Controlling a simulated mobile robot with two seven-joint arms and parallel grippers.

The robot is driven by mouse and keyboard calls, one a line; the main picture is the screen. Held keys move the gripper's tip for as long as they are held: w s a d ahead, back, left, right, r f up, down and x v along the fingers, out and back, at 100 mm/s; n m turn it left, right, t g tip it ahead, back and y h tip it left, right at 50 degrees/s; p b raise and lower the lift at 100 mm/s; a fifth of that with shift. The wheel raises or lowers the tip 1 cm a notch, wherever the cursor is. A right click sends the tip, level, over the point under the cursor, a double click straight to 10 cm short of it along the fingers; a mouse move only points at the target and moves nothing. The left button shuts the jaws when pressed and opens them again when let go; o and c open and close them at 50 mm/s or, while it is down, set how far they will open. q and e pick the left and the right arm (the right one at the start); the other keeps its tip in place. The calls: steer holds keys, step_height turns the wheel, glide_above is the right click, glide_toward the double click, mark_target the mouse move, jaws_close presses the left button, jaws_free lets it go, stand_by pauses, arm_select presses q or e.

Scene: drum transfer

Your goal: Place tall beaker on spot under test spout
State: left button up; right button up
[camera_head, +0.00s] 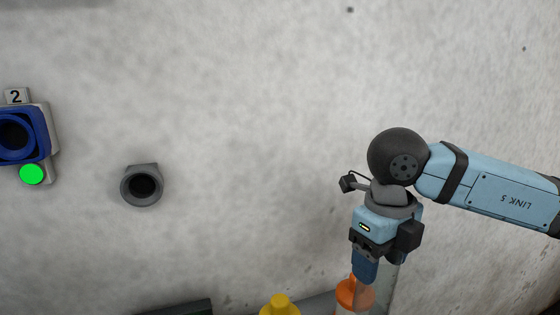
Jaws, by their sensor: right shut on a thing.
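My right gripper (379,264) points down at the lower right and is shut on a clear, greyish upright thing, which looks like the tall beaker (386,290). Its lower part runs out of the bottom of the picture. The grey round spout (142,186) with a dark opening sticks out of the wall left of centre, far to the left of the gripper; I take it for the test spout. The spot under it is below the picture. My left gripper is not in view.
An orange rounded thing (350,293) is close beside the gripper, and a yellow knobbed top (280,305) stands left of it. A dark edge (180,308) shows at the bottom. A blue port (17,136) marked 2 with a green light (32,174) is at far left.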

steer(key=n+p, duration=0.1)
steer(key=n, duration=0.1)
steer(key=w+d+n+p, duration=0.1)
steer(key=n, duration=0.2)
steer(key=w+d+n+p, duration=0.1)
steer(key=n, duration=0.1)
steer(key=shift+f+n, duration=0.3)
steer(key=shift+n, duration=0.1)
steer(key=n+p, duration=0.1)
steer(key=n, duration=0.1)
steer(key=w+d+f+n+p, duration=0.1)
steer(key=n, duration=0.2)
steer(key=d+n, duration=0.1)
steer(key=n, duration=0.1)
steer(key=shift+w+d+f+p, duration=0.1)
steer(key=shift+w+f+p, duration=0.1)
steer(key=shift+w+p, duration=0.2)
steer(key=w+d+f+n+p, duration=0.1)
steer(key=d+f+n+p, duration=0.2)
steer(key=n, duration=1.1)
steer(key=shift+w+d+f+n+p, duration=0.2)
steer(key=shift+d+f+n+p, duration=0.15)
steer(key=shift+d+p, duration=0.7)
steer(key=shift+r, duration=0.1)
steer(key=shift+a, duration=0.2)
